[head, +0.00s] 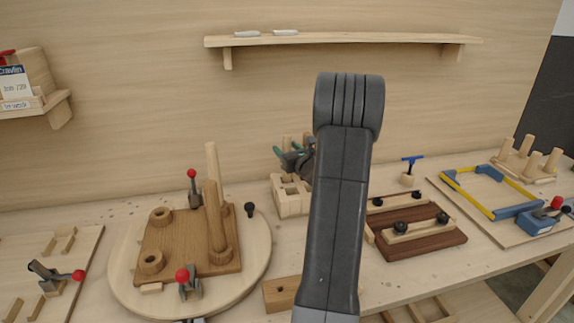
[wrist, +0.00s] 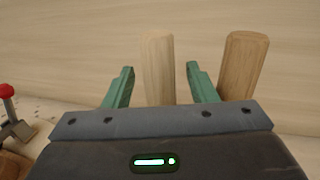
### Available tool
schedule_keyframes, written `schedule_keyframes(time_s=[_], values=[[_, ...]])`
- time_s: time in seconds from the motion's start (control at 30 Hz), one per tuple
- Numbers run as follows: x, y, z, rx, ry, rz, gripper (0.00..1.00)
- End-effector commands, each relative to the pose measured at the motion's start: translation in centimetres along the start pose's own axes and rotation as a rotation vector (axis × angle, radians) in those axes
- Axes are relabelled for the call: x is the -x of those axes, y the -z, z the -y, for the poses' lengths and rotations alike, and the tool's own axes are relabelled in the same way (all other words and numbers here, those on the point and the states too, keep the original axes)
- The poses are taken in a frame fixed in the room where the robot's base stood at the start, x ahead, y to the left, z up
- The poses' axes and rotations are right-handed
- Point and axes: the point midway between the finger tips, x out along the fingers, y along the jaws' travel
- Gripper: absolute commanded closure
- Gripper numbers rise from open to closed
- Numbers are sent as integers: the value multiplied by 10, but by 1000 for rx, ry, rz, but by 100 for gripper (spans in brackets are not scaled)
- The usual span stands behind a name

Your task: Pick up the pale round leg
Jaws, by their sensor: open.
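The pale round leg (wrist: 157,62) stands upright in the wrist view, in line with the gap between the two green fingers of my gripper (wrist: 160,70). Wall shows between the leg and each finger, so neither finger appears to touch it. I cannot tell how deep between the fingers it is. A browner round leg (wrist: 246,62) stands to the right, outside the right finger. In the head view my gripper (head: 288,149) is open above a pale slotted wooden rack (head: 291,198), left of my arm. The leg tops there are small and partly hidden.
A round board (head: 255,258) with a brown leg-fitted plate (head: 190,255) and red-knobbed clamps stands left of the rack. A dark clamped jig (head: 440,239) lies to the right. A wall shelf (head: 340,40) hangs above the bench. My arm hides the bench's middle.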

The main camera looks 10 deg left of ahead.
Motion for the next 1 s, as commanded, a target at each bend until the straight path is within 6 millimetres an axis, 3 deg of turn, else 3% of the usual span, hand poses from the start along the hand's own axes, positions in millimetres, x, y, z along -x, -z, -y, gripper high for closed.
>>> schedule_keyframes(time_s=[0.17,0.43,0.77,1.0], values=[[0,1,0,0,0,-1,48],[0,1,0,0,0,-1,100],[0,-3,0,1,-1,1,100],[0,-40,0,5,-1,4,100]])
